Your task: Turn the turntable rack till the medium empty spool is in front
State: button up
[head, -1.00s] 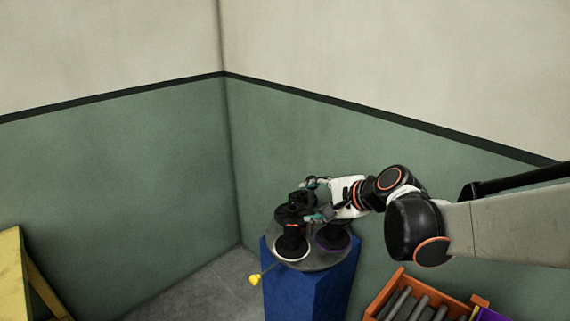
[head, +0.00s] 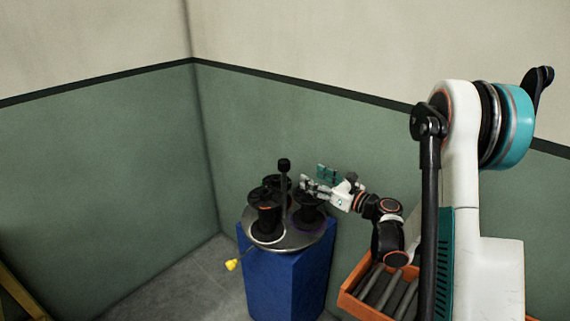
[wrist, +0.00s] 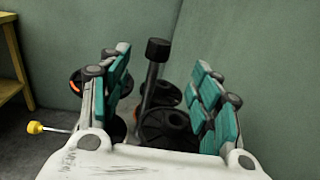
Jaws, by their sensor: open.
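The turntable rack is a grey round plate (head: 290,243) on a blue pedestal, with a central black-capped post (head: 284,166). A black spool with an orange mark and white ring (head: 265,218) stands at its front left. Another black spool (head: 271,182) is partly hidden behind it. A third, with a purple ring at its base (head: 308,213), stands at the right. I cannot tell which is the medium empty spool. My gripper (head: 318,180) is open above the right spool. In the wrist view a spool (wrist: 168,127) and the post show between the open fingers (wrist: 165,92).
A yellow knob (head: 232,265) on a thin rod sticks out from the rack's front left. An orange crate (head: 352,302) with grey rods stands right of the blue pedestal (head: 285,285). Green walls meet behind.

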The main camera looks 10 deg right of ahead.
aim_at(289, 164)
jog(key=b+x, duration=0.3)
jog(key=x, duration=1)
jog(key=shift+w+a, duration=0.2)
jog(key=shift+w, duration=0.1)
grip_shut()
